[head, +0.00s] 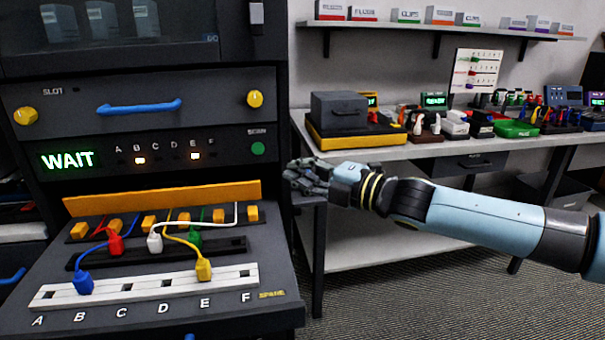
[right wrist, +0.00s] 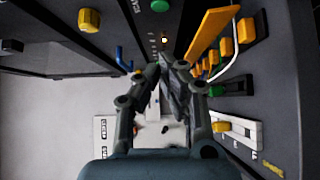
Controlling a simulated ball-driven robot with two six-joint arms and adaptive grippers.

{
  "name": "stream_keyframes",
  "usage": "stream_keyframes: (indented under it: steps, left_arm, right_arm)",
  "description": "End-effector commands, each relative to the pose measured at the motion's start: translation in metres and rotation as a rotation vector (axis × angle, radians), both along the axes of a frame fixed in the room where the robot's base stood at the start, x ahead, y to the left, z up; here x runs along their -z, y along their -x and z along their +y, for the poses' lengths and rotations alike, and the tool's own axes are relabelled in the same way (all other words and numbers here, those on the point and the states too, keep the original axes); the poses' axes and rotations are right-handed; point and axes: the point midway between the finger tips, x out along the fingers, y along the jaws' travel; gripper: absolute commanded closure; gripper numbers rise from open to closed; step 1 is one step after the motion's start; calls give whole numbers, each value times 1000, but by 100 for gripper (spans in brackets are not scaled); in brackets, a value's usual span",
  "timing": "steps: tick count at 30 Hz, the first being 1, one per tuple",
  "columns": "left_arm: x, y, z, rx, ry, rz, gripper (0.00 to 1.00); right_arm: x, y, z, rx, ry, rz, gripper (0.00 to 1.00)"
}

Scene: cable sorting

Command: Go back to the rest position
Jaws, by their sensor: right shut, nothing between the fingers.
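My right gripper (head: 306,178) is stretched out from the right in the head view, just right of the cable panel. It is shut and empty. Its shut fingers also show in the right wrist view (right wrist: 165,75). My left gripper is not in view. On the panel, a blue plug (head: 83,282) sits in the white strip near B and a yellow plug (head: 204,269) sits near E. A red plug (head: 115,243), a white plug (head: 154,243) and a green plug (head: 196,240) are at the black strip behind.
The dark cabinet shows a green WAIT sign (head: 68,160) and lit lamps under B and E. A workbench (head: 430,150) with boxes and devices stands at the right. A shelf (head: 440,32) hangs above it. The carpeted floor (head: 430,300) in front is clear.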

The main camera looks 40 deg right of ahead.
Motion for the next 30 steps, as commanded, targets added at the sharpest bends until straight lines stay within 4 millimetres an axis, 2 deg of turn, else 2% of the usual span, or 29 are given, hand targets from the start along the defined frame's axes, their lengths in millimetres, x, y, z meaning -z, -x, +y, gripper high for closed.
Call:
stream_keyframes:
  steps: [8, 25, 26, 28, 29, 30]
  left_arm:
    - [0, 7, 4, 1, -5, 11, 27]
    - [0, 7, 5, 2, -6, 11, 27]
    - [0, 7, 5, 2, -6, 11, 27]
    - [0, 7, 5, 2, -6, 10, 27]
    - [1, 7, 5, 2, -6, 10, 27]
    - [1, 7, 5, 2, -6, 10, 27]
  right_arm:
    - [0, 6, -1, 1, -1, 0, 100]
    - [2, 7, 0, 5, -11, 2, 100]
    - [5, 8, 2, 9, -22, 3, 100]
    - [26, 12, 2, 40, -60, 31, 100]
    - [40, 14, -1, 60, -76, 53, 100]
    - [63, 18, -5, 92, -99, 90, 100]
